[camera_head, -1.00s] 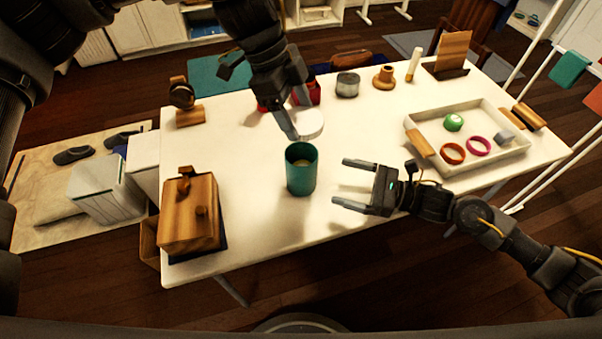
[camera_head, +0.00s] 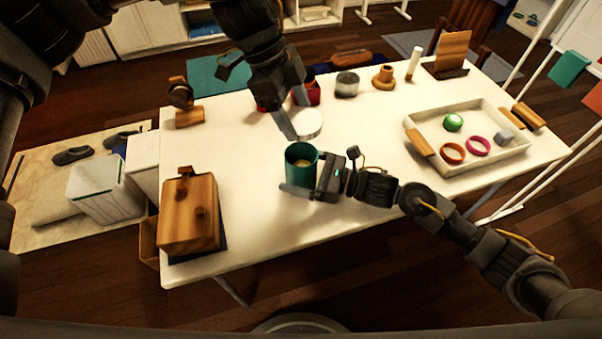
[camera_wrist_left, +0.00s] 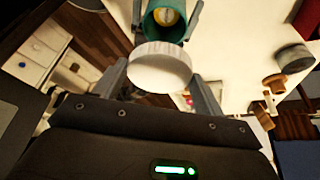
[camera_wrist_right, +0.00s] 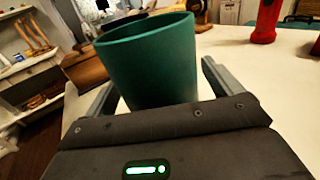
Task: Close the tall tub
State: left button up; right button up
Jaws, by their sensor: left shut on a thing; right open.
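The tall tub is a teal cylinder (camera_head: 301,160), open at the top, standing upright near the table's front edge. Something yellowish shows inside it, also in the left wrist view (camera_wrist_left: 167,15). My left gripper (camera_head: 296,134) is shut on a round white lid (camera_head: 309,123), held behind and a little above the tub. In the left wrist view the lid (camera_wrist_left: 160,67) sits between the fingers. My right gripper (camera_head: 300,192) is open, with its fingers around the tub. In the right wrist view the tub (camera_wrist_right: 148,58) stands between the fingers; contact cannot be told.
A wooden box (camera_head: 188,215) stands at the table's front left. A grey tin (camera_head: 347,85) and red items (camera_head: 312,92) stand at the back. The table's middle right is clear.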

aim_at(301, 170)
jog(key=c, duration=1.5)
pick_arm(q)
jog(key=shift+f, duration=2.45)
jog(key=shift+f, duration=0.1)
jog(key=shift+f, duration=0.8)
jog(key=shift+f, duration=0.5)
